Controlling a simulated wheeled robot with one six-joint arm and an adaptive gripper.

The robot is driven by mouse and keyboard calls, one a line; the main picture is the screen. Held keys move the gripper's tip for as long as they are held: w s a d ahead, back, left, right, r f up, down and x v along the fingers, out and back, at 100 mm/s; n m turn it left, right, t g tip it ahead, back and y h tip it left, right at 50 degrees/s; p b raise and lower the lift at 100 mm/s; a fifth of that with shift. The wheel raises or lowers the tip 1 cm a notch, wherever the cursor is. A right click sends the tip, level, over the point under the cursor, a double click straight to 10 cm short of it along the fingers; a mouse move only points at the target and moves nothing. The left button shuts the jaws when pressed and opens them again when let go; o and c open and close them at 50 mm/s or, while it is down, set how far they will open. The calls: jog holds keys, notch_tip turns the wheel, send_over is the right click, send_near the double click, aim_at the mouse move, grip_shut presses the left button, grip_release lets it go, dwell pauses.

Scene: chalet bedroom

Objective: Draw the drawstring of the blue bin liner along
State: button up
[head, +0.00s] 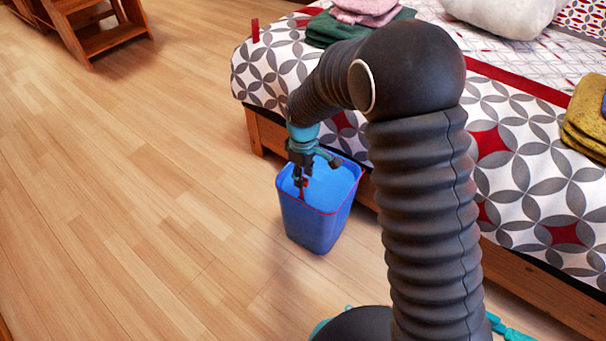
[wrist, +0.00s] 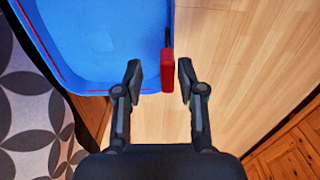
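The blue bin (head: 318,228) stands upright on the floor beside the bed, with a light blue liner (head: 335,183) inside. A thin red drawstring (wrist: 42,58) runs along the rim in the wrist view. A red tab (wrist: 167,70) is at the bin's edge, with a dark strip above it. My gripper (wrist: 160,80) is open, its two fingers on either side of the red tab. Gaps show between the tab and both fingertips, wider on the left. In the head view my gripper (head: 302,172) points down at the bin's near left rim and partly hides the tab.
The bed (head: 480,95) with its patterned cover and wooden frame stands close behind and right of the bin. Folded clothes (head: 362,20) lie on it. A wooden stand (head: 110,40) is at the far left. The floor (head: 130,180) left of the bin is clear.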

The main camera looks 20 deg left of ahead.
notch_tip(320, 180, up, 12)
dwell(0.7)
dwell(0.5)
jog(key=s+d+r+m+t, duration=0.2)
jog(key=s+d+r+m, duration=0.2)
jog(key=s+d, duration=0.3)
jog(key=s+d+r+m+t, duration=0.1)
jog(key=s+d+r+m, duration=0.4)
jog(key=d, duration=0.9)
jog(key=s+d+r+m+t, duration=0.2)
jog(key=s+d+r+m, duration=0.3)
jog(key=s+d, duration=0.4)
jog(key=shift+s+d+m+t, duration=0.3)
jog(key=shift+s+d, duration=0.05)
jog(key=shift+d, duration=0.3)
dwell(2.5)
